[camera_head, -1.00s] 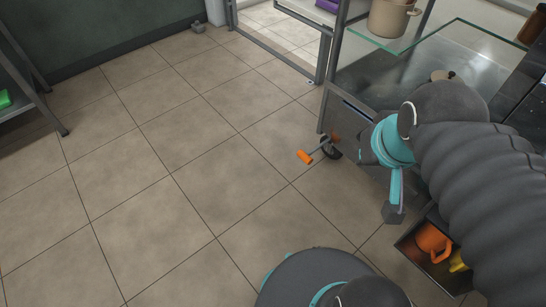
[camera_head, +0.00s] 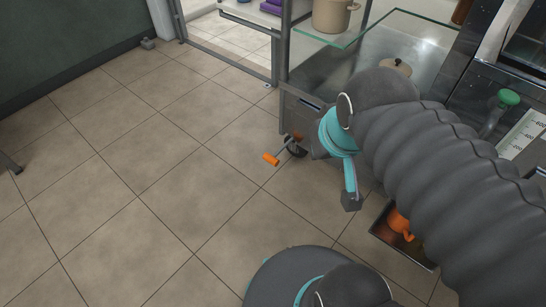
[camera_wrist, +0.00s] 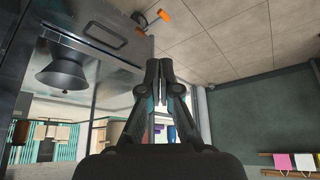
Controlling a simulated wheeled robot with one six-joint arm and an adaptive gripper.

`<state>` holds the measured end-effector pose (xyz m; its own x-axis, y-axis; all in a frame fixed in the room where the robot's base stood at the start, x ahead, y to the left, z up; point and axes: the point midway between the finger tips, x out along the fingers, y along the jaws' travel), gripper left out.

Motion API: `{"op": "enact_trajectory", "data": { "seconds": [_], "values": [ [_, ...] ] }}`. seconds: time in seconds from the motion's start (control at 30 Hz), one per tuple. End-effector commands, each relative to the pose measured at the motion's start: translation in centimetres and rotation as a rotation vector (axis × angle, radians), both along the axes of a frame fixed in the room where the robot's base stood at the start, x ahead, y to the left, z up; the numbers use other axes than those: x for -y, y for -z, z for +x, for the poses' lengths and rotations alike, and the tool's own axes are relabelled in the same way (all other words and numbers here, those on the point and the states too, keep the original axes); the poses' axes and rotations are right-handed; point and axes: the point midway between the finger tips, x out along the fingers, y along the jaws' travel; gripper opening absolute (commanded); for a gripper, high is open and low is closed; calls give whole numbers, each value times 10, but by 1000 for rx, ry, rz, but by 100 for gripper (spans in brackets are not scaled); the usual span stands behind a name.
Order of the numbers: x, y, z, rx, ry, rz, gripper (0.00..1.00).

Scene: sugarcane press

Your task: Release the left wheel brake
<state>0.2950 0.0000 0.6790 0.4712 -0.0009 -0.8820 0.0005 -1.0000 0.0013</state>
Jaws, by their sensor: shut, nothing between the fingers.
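The brake lever with an orange handle (camera_head: 271,159) sticks out low at the cart's front left corner, beside the dark caster wheel (camera_head: 296,147). In the wrist view, which appears upside down, the orange handle (camera_wrist: 164,15) shows at the top, beside the wheel (camera_wrist: 138,16). My gripper (camera_wrist: 158,62) is shut and empty, with its fingertips apart from the lever. In the head view my arm reaches over the cart's front, close to the right of the wheel; the fingertips are not clearly visible there.
The tiled floor left of the lever is clear.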

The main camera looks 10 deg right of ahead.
Motion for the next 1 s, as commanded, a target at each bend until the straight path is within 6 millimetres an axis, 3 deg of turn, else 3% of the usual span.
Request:
{"op": "enact_trajectory", "data": {
  "seconds": [0.27,1.0],
  "values": [
    [5,10,18,-89,-46,-72,0],
    [24,77,123,-503,-313,-492,0]
  ]
}}
